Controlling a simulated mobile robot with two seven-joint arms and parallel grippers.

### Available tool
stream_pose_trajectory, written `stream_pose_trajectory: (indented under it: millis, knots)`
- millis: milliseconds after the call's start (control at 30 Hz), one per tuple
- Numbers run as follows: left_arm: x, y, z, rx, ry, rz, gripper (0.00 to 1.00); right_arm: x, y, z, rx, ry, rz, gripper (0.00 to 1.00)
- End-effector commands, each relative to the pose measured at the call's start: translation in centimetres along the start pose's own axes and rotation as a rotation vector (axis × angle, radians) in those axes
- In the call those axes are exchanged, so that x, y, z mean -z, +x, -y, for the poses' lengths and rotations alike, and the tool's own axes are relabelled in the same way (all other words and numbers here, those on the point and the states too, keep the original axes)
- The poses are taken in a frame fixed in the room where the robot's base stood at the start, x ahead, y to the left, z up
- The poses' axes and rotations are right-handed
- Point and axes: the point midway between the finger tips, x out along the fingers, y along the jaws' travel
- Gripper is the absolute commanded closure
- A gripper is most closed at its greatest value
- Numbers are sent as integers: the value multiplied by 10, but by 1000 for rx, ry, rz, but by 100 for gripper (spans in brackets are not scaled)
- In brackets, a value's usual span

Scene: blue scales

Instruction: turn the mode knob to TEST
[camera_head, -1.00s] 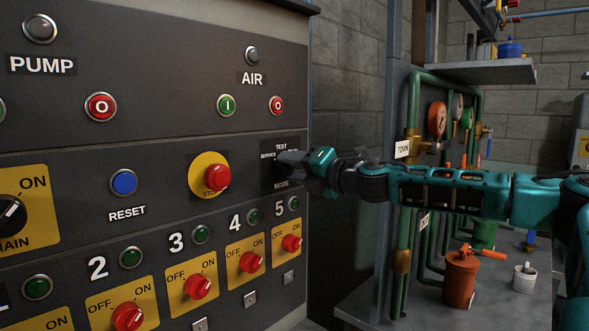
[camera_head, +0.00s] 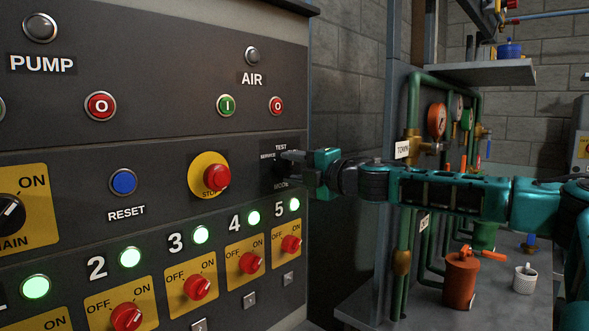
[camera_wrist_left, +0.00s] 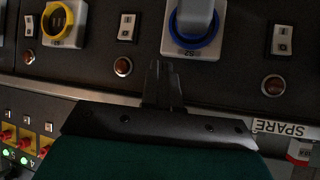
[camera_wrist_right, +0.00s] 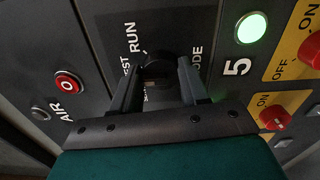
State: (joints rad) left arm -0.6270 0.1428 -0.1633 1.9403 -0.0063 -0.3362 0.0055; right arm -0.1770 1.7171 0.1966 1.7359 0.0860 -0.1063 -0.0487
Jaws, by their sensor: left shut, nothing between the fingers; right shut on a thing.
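The dark mode knob (camera_head: 280,172) is on the panel at the right end of the middle row, partly hidden by my right gripper (camera_head: 290,163). The right wrist view shows the knob (camera_wrist_right: 158,70) between the two fingers of that gripper (camera_wrist_right: 158,85), which is shut on it. The label TEST is above the knob in the head view; TEST, RUN and part of MODE show in the right wrist view. I cannot tell which label the knob points to. My left gripper (camera_wrist_left: 163,75) is shut and empty, near a panel with a blue-ringed switch (camera_wrist_left: 193,30).
The red stop button (camera_head: 217,177) on its yellow disc is just left of the knob. Numbered red switches (camera_head: 291,243) sit below, under lit green lamps (camera_head: 294,205). Green pipes (camera_head: 412,130) and a bench (camera_head: 380,310) stand to the right, behind my right arm.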

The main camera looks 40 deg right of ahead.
Motion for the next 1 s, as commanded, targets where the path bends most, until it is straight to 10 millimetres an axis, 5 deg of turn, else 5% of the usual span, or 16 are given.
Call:
stream_pose_trajectory:
  millis: [267,300,533,1000]
  knots:
    - [0,0,0,0,0,1,100,-1,0,0,-1,0,3,86]
    - [0,0,0,0,0,1,100,-1,0,0,-1,0,3,52]
    - [0,0,0,0,0,0,100,0,0,0,0,-1,2,31]
    - [7,-2,1,1,1,-5,100,-4,-1,-1,-1,0,-1,31]
